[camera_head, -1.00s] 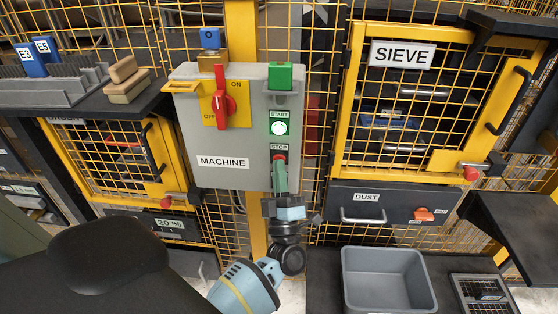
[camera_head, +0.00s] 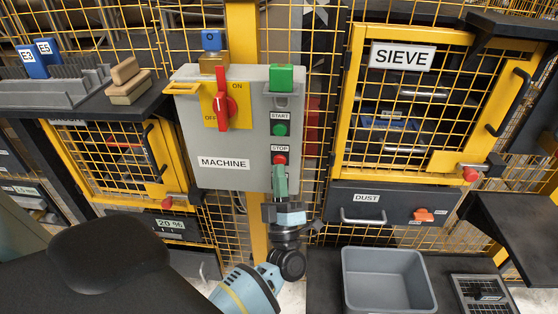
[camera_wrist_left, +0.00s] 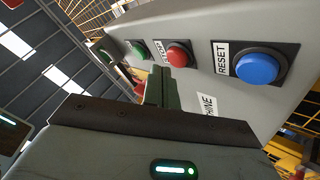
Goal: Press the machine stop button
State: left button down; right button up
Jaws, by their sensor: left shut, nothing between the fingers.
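The red stop button (camera_head: 279,160) is on the grey machine box (camera_head: 235,150), under a STOP label, below the green start button (camera_head: 280,130), which is unlit. My left gripper (camera_head: 279,171) is shut and empty, with its greenish fingertips just below the stop button and partly overlapping its lower edge in the head view. In the left wrist view the red stop button (camera_wrist_left: 179,55) shows just beyond the shut fingers (camera_wrist_left: 163,75), with a small gap apparent. A blue reset button (camera_wrist_left: 257,68) is to its right. My right gripper is not in view.
A yellow SIEVE door (camera_head: 344,110) stands at the right, above the dust drawer (camera_head: 350,202). A grey bin (camera_head: 390,250) is below. Yellow mesh surrounds the box.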

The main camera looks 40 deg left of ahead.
pick_arm(q)
jog(key=shift+s, duration=0.1)
jog(key=s+d, duration=0.1)
jog(key=s, duration=0.2)
jog(key=s+d+p, duration=0.1)
jog(key=shift+s+d, duration=0.15)
jog(key=shift+d, duration=0.2)
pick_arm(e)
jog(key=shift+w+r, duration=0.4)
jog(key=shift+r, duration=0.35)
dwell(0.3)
